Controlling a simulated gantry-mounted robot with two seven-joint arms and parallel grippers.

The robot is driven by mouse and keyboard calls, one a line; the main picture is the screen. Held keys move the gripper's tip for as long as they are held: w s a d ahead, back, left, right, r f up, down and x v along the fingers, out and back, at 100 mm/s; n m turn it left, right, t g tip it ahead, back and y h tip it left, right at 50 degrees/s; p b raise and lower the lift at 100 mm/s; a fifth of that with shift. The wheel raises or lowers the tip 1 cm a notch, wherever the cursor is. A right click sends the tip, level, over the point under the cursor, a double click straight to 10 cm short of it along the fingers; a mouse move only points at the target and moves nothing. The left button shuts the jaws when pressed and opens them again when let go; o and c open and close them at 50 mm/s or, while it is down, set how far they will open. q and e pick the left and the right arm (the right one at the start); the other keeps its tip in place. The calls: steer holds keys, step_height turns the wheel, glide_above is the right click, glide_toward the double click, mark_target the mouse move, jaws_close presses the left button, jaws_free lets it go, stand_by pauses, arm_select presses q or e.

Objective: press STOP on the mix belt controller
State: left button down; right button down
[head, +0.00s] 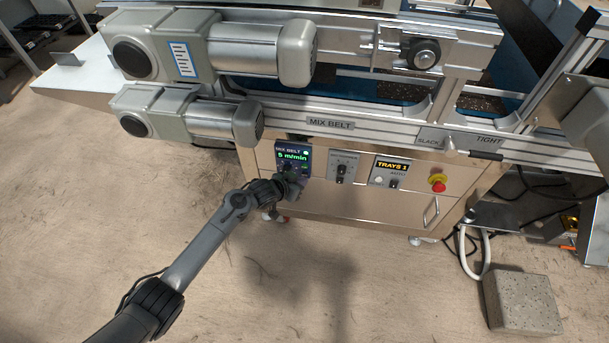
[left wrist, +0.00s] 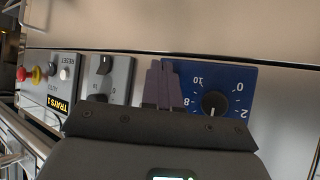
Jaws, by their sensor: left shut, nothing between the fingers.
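The mix belt controller (head: 291,153) is a small dark panel on the front of the steel cabinet, below the MIX BELT label. Its display reads 5 m/min in green. My left gripper (head: 291,180) is at its lower part and hides it there. In the left wrist view the shut, empty fingers (left wrist: 163,85) overlap the edge of a blue panel (left wrist: 242,75) with a black dial knob (left wrist: 214,103) and white numbers. I cannot tell whether the fingertips touch the panel. I cannot make out a STOP button. My right gripper is not in view.
To the right on the cabinet are a switch plate (head: 343,168), the TRAYS 1 panel (head: 391,171) and a red emergency button (head: 438,184) on yellow. Grey motors (head: 187,117) overhang above left. A concrete block (head: 522,303) lies on the floor. Floor in front is clear.

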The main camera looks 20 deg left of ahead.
arm_select(q)
steer(key=shift+w, duration=0.35)
stand_by(0.7)
stand_by(0.5)
steer(key=shift+s+d+p, duration=0.1)
steer(key=shift+s+p, duration=0.65)
steer(key=shift+p, duration=0.2)
